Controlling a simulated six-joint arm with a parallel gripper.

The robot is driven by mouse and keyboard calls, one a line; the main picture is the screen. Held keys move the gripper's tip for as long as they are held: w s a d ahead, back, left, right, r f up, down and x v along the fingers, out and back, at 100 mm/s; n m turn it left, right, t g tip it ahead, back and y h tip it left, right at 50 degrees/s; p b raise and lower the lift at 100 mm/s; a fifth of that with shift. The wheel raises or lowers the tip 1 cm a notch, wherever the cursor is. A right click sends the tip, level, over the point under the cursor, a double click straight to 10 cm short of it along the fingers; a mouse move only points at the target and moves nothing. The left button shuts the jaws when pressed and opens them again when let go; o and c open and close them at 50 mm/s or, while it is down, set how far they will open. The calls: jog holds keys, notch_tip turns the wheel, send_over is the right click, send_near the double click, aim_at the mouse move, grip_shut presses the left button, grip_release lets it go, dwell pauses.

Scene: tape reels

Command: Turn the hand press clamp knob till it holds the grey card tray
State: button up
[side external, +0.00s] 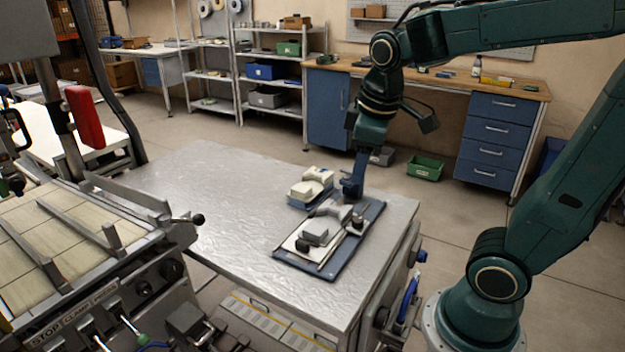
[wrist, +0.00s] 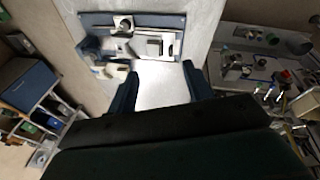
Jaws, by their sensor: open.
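The hand press fixture sits on a blue base plate (side external: 345,262) on the metal table, near its right edge. A pale plate and a grey block (side external: 316,231) lie on it; I cannot tell for certain which part is the grey card tray. A small dark round part (side external: 357,223), which looks like the clamp knob, stands at the fixture's right side. My gripper (side external: 352,190) is just above the far end of the fixture, apart from the knob. In the wrist view my gripper (wrist: 161,88) has its fingers spread with nothing between them, and the fixture (wrist: 170,21) lies beyond them.
Cream blocks on a blue holder (side external: 311,188) stand close to my gripper's left. A machine with levers and a slatted bed (side external: 60,235) borders the table at left. The table's left and middle (side external: 215,220) are clear. Shelves and a workbench are far behind.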

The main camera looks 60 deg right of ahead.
aim_at(358, 219)
jog(key=w+d+f+n+g+h, duration=0.1)
jog(key=w+d+f+n+g, duration=0.4)
jog(key=w+d+f, duration=0.5)
jog(key=shift+d+f+n+g, duration=0.3)
jog(key=shift+d+f+g, duration=0.1)
jog(key=shift+f+g, duration=0.15)
jog(key=x, duration=1.4)
jog(key=shift+w+d, duration=0.15)
jog(key=shift+c, duration=0.4)
jog(key=shift+r, duration=0.1)
jog(key=c, duration=0.9)
